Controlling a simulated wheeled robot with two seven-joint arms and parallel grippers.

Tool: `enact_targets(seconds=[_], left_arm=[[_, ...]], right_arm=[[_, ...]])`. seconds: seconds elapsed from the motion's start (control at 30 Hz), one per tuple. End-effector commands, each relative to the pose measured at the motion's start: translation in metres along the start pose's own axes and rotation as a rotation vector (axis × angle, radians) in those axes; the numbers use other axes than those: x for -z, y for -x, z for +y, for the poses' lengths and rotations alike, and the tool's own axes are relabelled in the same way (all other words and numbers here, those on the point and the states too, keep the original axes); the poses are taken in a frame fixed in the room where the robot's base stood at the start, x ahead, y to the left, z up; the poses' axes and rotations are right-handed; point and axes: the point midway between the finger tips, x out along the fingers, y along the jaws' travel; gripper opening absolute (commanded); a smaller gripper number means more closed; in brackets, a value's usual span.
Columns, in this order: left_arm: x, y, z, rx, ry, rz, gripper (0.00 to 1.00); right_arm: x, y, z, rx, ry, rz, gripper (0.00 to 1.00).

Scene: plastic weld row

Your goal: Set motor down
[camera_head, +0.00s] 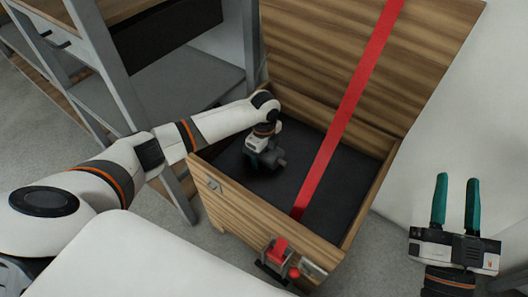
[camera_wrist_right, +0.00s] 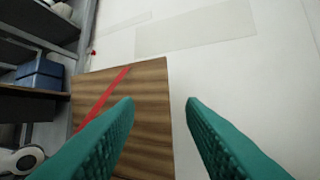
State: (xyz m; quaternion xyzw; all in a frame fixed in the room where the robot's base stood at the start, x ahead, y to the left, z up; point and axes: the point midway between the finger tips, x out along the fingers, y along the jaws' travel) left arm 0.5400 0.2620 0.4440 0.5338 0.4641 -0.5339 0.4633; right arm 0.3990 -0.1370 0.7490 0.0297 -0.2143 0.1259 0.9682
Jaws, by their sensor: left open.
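My left gripper (camera_head: 258,160) reaches down into an open wooden box (camera_head: 228,215), near its back left. It is small and dark in the head view, and its fingertips are partly hidden. A dark grey rounded thing, which looks like the motor (camera_head: 275,162), is right by these fingers on the black floor of the box. I cannot tell whether they touch. My right gripper (camera_head: 456,205) is open and empty, to the right of the box. Its green fingers also show wide apart in the right wrist view (camera_wrist_right: 160,125).
The wooden lid (camera_head: 340,50) stands open behind the box. A red strap (camera_head: 345,112) runs from the lid across the box to its front. A red clamp-like latch (camera_head: 278,252) is on the front. A grey shelf rack (camera_head: 175,90) stands at the left. The black floor right of the motor is clear.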

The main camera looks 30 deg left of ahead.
Motion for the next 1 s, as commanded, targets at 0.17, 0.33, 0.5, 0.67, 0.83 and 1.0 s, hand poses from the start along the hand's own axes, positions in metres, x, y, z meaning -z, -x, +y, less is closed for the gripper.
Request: enact_targets(seconds=[0.17, 0.33, 0.5, 0.67, 0.83, 1.0], left_arm=[[0.0, 0.005, 0.0, -0.001, 0.0, 0.0, 0.76], [0.0, 0.022, 0.001, -0.001, 0.0, 0.0, 0.76], [0.0, 0.047, 0.001, -0.002, 0.001, 0.0, 0.76], [0.001, 0.071, 0.001, -0.002, 0.0, 0.0, 0.76], [0.0, 0.096, 0.001, -0.002, 0.0, -0.001, 0.76], [0.0, 0.113, 0.001, -0.001, 0.001, 0.0, 0.76]], right_arm=[[-0.001, -0.001, 0.0, 0.0, 0.0, -0.001, 0.36], [0.019, 0.002, -0.004, 0.009, 0.006, 0.147, 0.36], [0.049, 0.013, -0.009, 0.02, 0.011, 0.364, 0.36], [0.076, 0.032, -0.014, 0.033, 0.015, 0.575, 0.36], [0.098, 0.058, -0.019, 0.046, 0.017, 0.787, 0.36], [0.112, 0.082, -0.022, 0.057, 0.016, 0.945, 0.36]])
